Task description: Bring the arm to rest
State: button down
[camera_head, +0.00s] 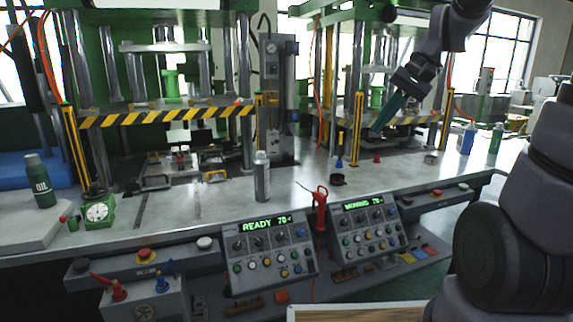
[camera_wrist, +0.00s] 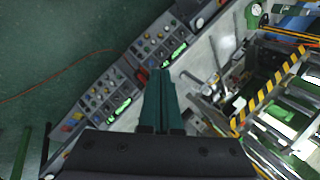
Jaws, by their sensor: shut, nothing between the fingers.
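My gripper (camera_head: 378,128) is in the upper right of the head view, at the end of my raised arm. Its green fingers point down and to the left, in front of the right press (camera_head: 357,120), above the bench. In the wrist view my gripper (camera_wrist: 160,72) reaches up from the bottom edge, its two fingers side by side and closed together. Nothing is held between them. The bench and two control panels show beyond the fingertips.
A grey spray can (camera_head: 262,177), an oil bottle (camera_head: 40,181) and a green dial gauge (camera_head: 98,211) stand on the bench (camera_head: 215,195). A red-handled tool (camera_head: 320,208) sits between the left panel (camera_head: 268,254) and right panel (camera_head: 368,229). Blue and green bottles stand far right.

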jog(key=s+d+r+t+h, duration=0.3)
jog(key=s+r+t, duration=0.1)
jog(key=s, duration=0.6)
jog(key=shift+s+d+r+t+h, duration=0.2)
jog(key=shift+r+t+h, duration=0.1)
jog(key=shift+r, duration=0.2)
